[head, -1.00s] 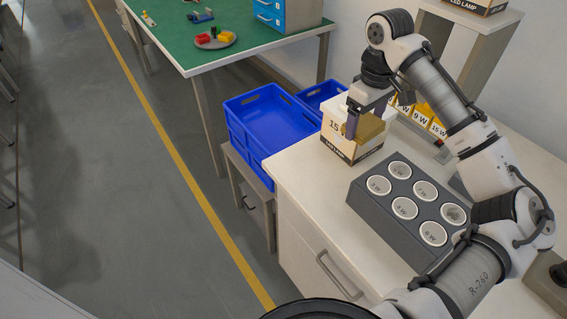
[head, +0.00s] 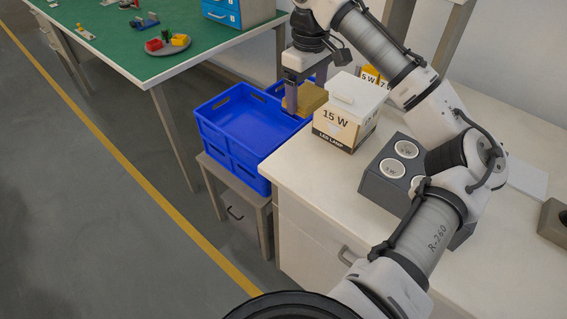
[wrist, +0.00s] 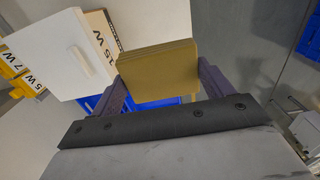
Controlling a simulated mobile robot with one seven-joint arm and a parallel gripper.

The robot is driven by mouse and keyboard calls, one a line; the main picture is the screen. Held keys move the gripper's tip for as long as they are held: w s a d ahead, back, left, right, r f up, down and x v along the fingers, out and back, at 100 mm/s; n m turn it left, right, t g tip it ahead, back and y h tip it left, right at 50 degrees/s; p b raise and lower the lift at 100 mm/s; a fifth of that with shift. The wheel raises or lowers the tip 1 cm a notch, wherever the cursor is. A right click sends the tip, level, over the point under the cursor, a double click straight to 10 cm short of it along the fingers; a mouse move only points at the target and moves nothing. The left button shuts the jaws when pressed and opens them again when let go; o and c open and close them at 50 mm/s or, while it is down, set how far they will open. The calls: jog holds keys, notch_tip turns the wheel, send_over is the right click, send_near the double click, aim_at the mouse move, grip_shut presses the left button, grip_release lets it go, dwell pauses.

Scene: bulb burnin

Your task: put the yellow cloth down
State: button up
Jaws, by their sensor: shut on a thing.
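The yellow cloth (head: 304,99) is a folded, mustard-coloured pad. My gripper (head: 306,88) is shut on it, one finger at each side. In the head view the cloth is left of the white 15 W lamp box (head: 345,116) and overlaps the right end of the blue crates; its height above them is hard to tell. In the wrist view the cloth (wrist: 157,70) sits between the two fingers, beside the lamp box (wrist: 72,55), with a strip of blue showing under it.
A blue crate (head: 245,125) stands on a low stand left of the white counter (head: 300,178). A grey bulb tray (head: 378,187) with round sockets is on the counter. A green-topped table (head: 120,50) is at the back left. The counter's front left is clear.

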aim_at(299, 163)
jog(key=shift+a, duration=0.4)
notch_tip(299, 163, down, 20)
jog(key=shift+r+p, duration=0.1)
jog(key=shift+p, duration=0.2)
jog(key=o, duration=0.4)
jog(key=shift+f, duration=0.25)
jog(key=o, duration=0.5)
jog(key=shift+c, duration=0.2)
jog(key=shift+r, duration=0.2)
notch_tip(299, 163, up, 12)
jog(key=b, duration=0.1)
